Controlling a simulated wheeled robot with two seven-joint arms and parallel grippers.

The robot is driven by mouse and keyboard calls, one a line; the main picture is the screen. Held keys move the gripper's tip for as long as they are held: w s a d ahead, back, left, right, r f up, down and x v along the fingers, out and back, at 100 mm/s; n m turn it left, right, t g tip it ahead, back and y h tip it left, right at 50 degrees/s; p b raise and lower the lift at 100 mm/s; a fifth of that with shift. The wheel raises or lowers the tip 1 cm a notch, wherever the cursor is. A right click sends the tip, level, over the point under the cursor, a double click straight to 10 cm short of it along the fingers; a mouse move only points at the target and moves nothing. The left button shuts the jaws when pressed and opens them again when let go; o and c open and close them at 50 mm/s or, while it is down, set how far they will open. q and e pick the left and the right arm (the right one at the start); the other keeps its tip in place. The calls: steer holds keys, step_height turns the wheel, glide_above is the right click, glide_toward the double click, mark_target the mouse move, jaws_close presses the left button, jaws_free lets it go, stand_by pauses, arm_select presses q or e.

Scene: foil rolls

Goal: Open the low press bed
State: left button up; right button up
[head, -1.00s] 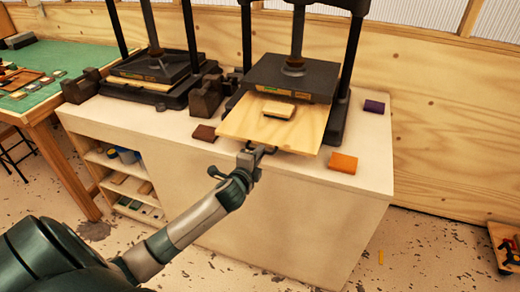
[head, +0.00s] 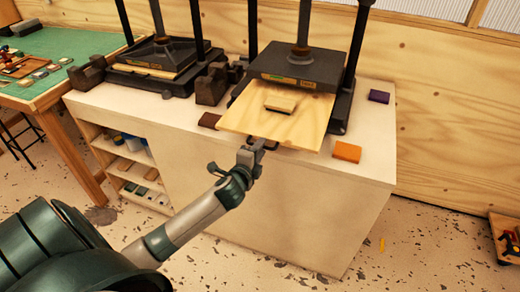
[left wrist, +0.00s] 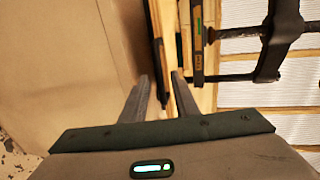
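The wooden press bed (head: 300,122) sticks out toward me from under the dark upper plate of the right-hand press (head: 300,62), above the counter. A small pale block (head: 281,102) lies on it. My left gripper (head: 256,148) is at the bed's front edge, at its dark handle (head: 288,147). My right gripper is in neither view.
A second press (head: 152,65) stands at left on the same counter (head: 330,180). An orange block (head: 347,152), a purple block (head: 379,96) and a brown block (head: 209,120) lie around the bed. A green-topped table (head: 60,50) is at far left. The floor before the counter is clear.

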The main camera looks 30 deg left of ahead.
arm_select(q)
steer(key=shift+s, duration=0.1)
steer(key=b+v, duration=0.4)
steer(key=v, duration=1.3)
stand_by(0.4)
